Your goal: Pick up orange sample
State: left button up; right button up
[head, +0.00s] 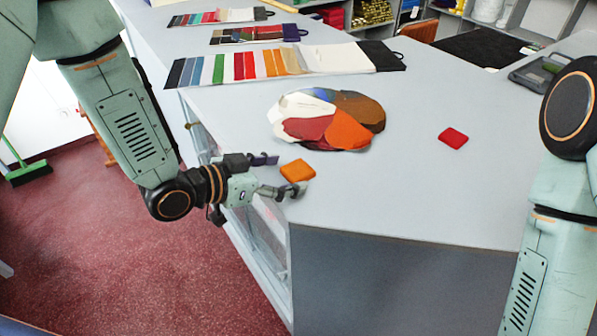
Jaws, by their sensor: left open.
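The orange sample (298,171) is a small flat square lying on the grey counter near its front left corner. My left gripper (284,177) comes in low from the left, beside the sample. It is open and its fingertips are close to the sample's left and front sides. One fingertip lies just in front of the sample. I cannot tell whether any finger touches it. My right arm shows at the right edge, but its gripper is outside the view.
A red sample (453,138) lies to the right on the counter (420,195). A fan of coloured swatches (345,130) lies behind the orange sample. Swatch cards (290,63) lie farther back. A dark device (537,72) is at the far right. The front counter is clear.

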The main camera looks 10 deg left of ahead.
pick_arm(q)
jog(key=shift+s+d+r, duration=0.1)
jog(key=shift+s+d, duration=0.05)
jog(key=shift+d, duration=0.05)
jog(key=shift+w+d, duration=0.1)
jog(key=shift+w, duration=0.1)
jog(key=shift+c, duration=1)
jog(key=shift+w, duration=0.1)
jog(key=shift+c, duration=0.8)
jog(key=shift+a, duration=0.2)
jog(key=shift+c, duration=1.4)
jog(key=shift+s, duration=0.25)
jog(key=shift+c, duration=0.9)
jog(key=shift+d, duration=0.15)
jog(key=shift+c, duration=0.5)
jog(key=shift+w, duration=0.1)
jog(key=shift+w, duration=0.1)
